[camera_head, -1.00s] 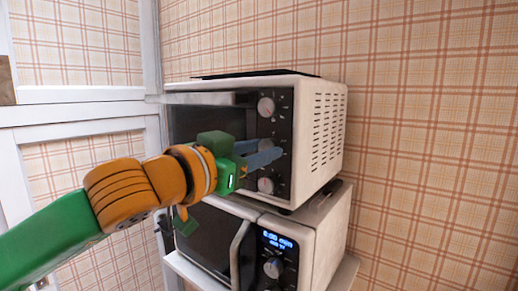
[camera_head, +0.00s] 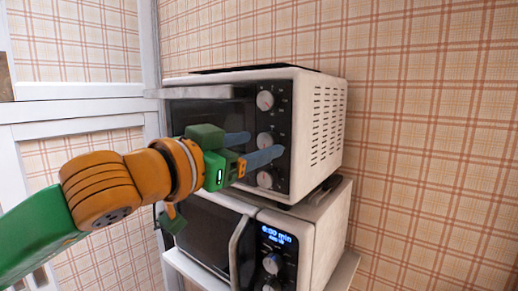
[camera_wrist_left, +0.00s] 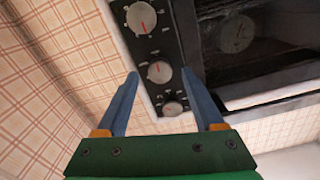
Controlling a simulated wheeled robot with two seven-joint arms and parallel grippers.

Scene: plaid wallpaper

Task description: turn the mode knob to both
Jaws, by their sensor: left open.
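The white oven (camera_head: 318,130) stands on top, with a dark control panel carrying three round knobs in a column. The middle knob (camera_head: 265,140) shows between my left gripper's fingertips in the head view. In the left wrist view the middle knob (camera_wrist_left: 159,72), with a red pointer line, also lies between the tips. I cannot read the panel labels, so I cannot tell which knob is the mode knob. My left gripper (camera_head: 265,143) is open and empty in front of the panel, with no clear contact. My right gripper is out of view.
The upper knob (camera_head: 265,100) and lower knob (camera_head: 264,179) sit close above and below. The dark oven door (camera_head: 205,113) is left of the panel. A microwave (camera_head: 325,225) with a lit display and handle (camera_head: 240,250) stands underneath. Plaid wall lies behind.

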